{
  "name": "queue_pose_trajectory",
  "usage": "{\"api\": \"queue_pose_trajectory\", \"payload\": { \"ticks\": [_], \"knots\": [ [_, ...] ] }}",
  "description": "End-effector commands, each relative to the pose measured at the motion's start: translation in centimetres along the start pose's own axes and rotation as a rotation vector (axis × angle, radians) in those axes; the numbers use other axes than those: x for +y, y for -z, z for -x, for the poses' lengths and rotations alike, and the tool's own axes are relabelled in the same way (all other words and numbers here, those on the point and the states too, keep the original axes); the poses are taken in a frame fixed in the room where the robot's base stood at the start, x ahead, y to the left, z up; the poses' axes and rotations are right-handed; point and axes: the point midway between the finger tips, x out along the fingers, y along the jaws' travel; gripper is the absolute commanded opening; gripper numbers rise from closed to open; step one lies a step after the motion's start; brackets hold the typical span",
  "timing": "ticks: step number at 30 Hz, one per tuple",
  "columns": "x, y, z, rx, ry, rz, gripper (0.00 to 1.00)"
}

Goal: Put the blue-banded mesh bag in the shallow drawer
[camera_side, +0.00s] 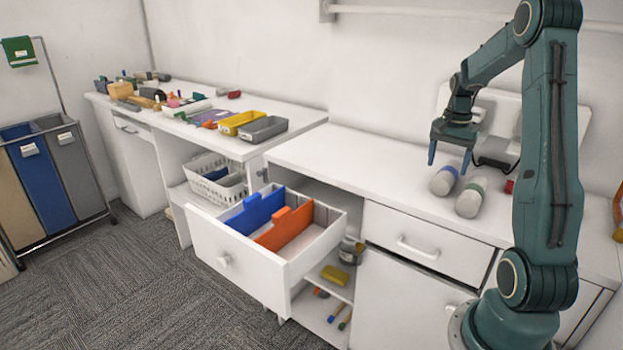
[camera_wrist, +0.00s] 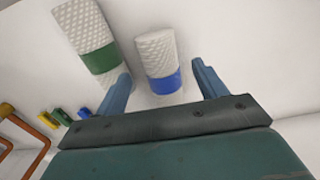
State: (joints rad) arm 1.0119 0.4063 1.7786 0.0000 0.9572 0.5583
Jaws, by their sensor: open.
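The blue-banded mesh bag (camera_side: 443,181) is a whitish rounded bundle lying on the right white counter. In the wrist view, the blue-banded mesh bag (camera_wrist: 157,45) lies between and beyond my fingertips. My gripper (camera_side: 448,168) is open and empty, pointing down just above the bag; its fingers also show in the wrist view (camera_wrist: 160,78). An open white drawer (camera_side: 235,265) holds upright blue and orange dividers. A closed drawer front (camera_side: 425,247) with a bar handle is right of it. I cannot tell which one is the shallow drawer.
A green-banded mesh bag (camera_side: 470,198) lies close beside the blue-banded one. A small red object (camera_side: 509,187) is to its right. A panel stands behind my gripper. The counter left of the bags is clear. A far desk (camera_side: 230,145) holds yellow and grey trays.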

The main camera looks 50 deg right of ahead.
Motion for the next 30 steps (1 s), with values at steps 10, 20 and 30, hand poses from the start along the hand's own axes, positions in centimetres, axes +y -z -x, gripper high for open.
{"api": "queue_pose_trajectory", "payload": {
  "ticks": [10,20,30],
  "knots": [
    [0.1,0.0,-2.6,-0.003,-0.002,0.000,0.71],
    [0.1,0.1,-5.1,0.001,-0.001,0.001,0.71],
    [0.1,0.1,-5.1,0.001,-0.001,0.001,0.71]
  ]
}}
